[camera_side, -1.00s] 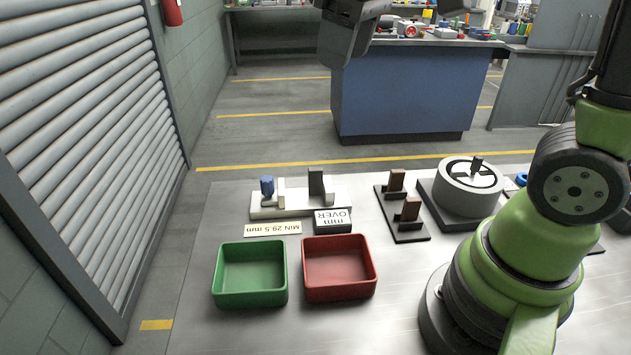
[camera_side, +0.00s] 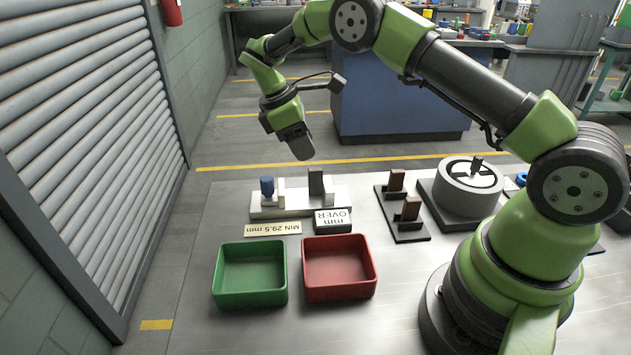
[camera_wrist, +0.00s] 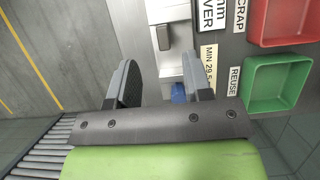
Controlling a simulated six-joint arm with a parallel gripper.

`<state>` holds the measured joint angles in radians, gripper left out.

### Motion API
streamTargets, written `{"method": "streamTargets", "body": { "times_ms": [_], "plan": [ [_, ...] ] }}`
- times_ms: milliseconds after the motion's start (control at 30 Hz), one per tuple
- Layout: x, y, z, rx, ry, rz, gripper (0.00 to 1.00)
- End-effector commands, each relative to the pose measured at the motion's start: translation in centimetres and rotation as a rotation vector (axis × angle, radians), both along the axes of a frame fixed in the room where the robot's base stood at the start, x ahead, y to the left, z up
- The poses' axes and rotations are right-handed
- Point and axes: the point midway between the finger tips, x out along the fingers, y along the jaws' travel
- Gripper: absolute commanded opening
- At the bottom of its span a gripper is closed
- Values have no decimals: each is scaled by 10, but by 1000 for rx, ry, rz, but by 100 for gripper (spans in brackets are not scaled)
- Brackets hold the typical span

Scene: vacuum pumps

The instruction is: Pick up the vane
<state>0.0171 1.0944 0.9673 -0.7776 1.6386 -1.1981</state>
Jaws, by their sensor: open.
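A dark grey upright plate, which looks like a vane (camera_side: 316,182), stands in the white measuring fixture (camera_side: 296,209) with a blue knob (camera_side: 267,186).
A green bin (camera_side: 250,301) and a red bin (camera_side: 339,295) stand in front of the fixture. Label plates, MIN 29.5 mm (camera_side: 272,229) and OVER (camera_side: 333,221), lie between. A round grey pump (camera_side: 468,191) stands right of the rack. The table's left side is clear.

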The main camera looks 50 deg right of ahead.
Motion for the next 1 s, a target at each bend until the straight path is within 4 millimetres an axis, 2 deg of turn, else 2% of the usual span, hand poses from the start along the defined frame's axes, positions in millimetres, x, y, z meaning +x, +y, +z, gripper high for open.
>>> {"method": "streamTargets", "body": {
  "times_ms": [100, 267, 533, 833, 867, 1000],
  "plan": [
    [-5, -4, -14, 0, 2, -2, 46],
    [-8, -6, -26, 1, 1, -3, 46],
    [-19, -13, -63, 0, 1, -4, 46],
    [-20, -15, -69, 0, -4, -3, 46],
    [-20, -15, -69, 0, -4, -3, 43],
    [-20, -15, -69, 0, -3, -3, 11]
  ]
}}
